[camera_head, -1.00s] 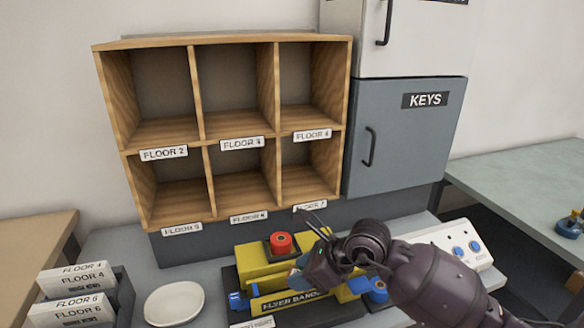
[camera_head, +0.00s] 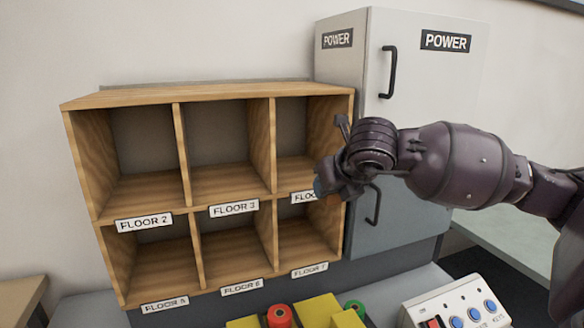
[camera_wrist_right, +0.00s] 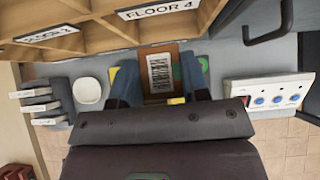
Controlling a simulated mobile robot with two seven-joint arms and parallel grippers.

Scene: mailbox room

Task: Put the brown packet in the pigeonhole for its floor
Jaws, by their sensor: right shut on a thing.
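My right gripper (camera_head: 326,188) is raised in front of the right column of the wooden pigeonhole rack (camera_head: 210,98), near the FLOOR 4 label (camera_wrist_right: 158,9). In the right wrist view, its two blue fingers are shut on the brown packet (camera_wrist_right: 174,66). The packet carries a white label with dark print, too small to read. In the head view the gripper and wrist hide nearly all of it. The rack has two rows of compartments: FLOOR 2 (camera_head: 144,223), FLOOR 3 (camera_head: 234,208) and FLOOR 4 above, FLOOR 5, 6 and 7 below. The compartments look empty. My left gripper is not in view.
A grey POWER cabinet (camera_head: 345,60) and the blue-grey cabinet below it stand right of the rack, both with handles. Below are a yellow machine with a red button (camera_head: 279,316) and a white switch panel (camera_head: 460,305). A white dish (camera_wrist_right: 87,91) stands at left.

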